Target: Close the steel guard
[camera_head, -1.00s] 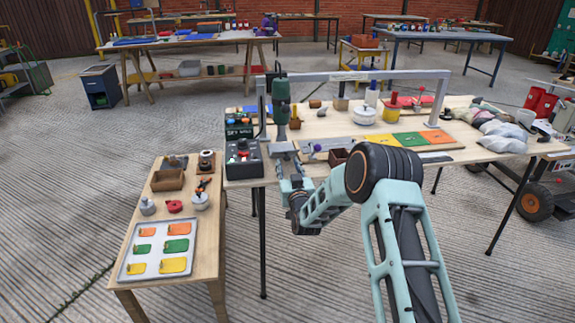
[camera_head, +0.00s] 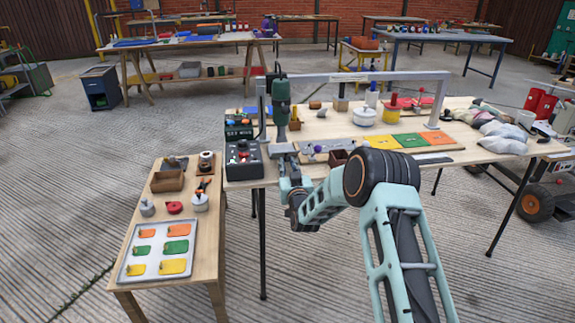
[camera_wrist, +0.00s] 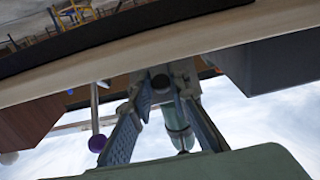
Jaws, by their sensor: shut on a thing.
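The grey steel guard (camera_head: 281,148) stands at the front edge of the workbench, just below the green drill (camera_head: 282,101). My gripper (camera_head: 283,166) is at the guard, low at the bench's front edge; my arm partly hides this area. In the wrist view, my gripper (camera_wrist: 165,98) has its two fingers closing in on a grey metal piece with a dark round end (camera_wrist: 161,82), which seems to be part of the guard. The guard's full shape and how far it stands open cannot be told.
A purple knob on a rod (camera_wrist: 97,142) is close beside the left finger. A low side table (camera_head: 196,258) is at the left. A grey frame (camera_head: 352,77) spans the bench.

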